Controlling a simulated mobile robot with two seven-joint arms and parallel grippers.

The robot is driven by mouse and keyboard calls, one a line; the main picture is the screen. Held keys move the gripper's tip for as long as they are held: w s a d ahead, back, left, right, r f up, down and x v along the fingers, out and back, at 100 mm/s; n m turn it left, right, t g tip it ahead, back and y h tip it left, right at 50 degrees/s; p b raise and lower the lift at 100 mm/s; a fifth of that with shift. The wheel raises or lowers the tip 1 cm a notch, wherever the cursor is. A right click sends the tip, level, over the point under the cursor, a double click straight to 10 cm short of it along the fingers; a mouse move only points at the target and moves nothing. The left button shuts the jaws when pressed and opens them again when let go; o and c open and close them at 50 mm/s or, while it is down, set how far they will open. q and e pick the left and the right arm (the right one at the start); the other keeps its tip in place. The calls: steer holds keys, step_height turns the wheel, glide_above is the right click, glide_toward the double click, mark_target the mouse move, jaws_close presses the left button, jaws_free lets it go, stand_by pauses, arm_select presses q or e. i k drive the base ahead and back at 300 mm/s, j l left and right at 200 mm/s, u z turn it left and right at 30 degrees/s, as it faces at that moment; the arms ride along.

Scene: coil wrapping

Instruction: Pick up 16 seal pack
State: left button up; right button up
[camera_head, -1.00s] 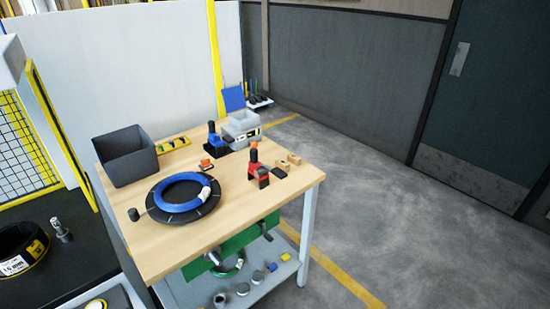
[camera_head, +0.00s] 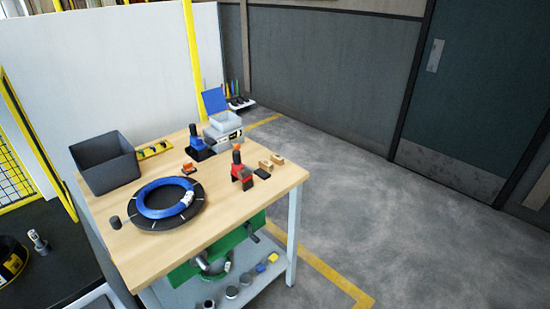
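I cannot make out which thing is the 16 seal pack; no label on the workbench (camera_head: 245,187) is readable. Candidates on its right part are small tan blocks (camera_head: 277,159) and a small black item (camera_head: 262,173). They lie beside a red and black hand tool (camera_head: 241,172). A grey box (camera_head: 222,133) with a raised blue lid (camera_head: 214,101) stands at the back corner, next to a blue and black tool (camera_head: 197,143). A small orange item (camera_head: 188,168) lies nearer the middle. Neither of my grippers is in view.
A blue coil (camera_head: 165,197) lies on a black disc (camera_head: 139,221). A dark grey bin (camera_head: 108,166) and a yellow strip (camera_head: 153,150) stand behind. Several small items lie on the lower shelf (camera_head: 181,293). The floor (camera_head: 400,220) right of the bench is clear.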

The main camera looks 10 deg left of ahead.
mark_target(277, 159)
steer(key=u, duration=0.55)
steer(key=i+l+u, duration=0.2)
steer(key=u, duration=0.2)
steer(key=i+l+u, duration=0.15)
steer(key=l+u, duration=0.2)
steer(key=l, duration=0.15)
steer(key=i+l+u, duration=0.15)
steer(key=l, duration=0.25)
steer(key=l+u, duration=0.15)
steer(key=l, duration=0.25)
steer(key=i, duration=0.05)
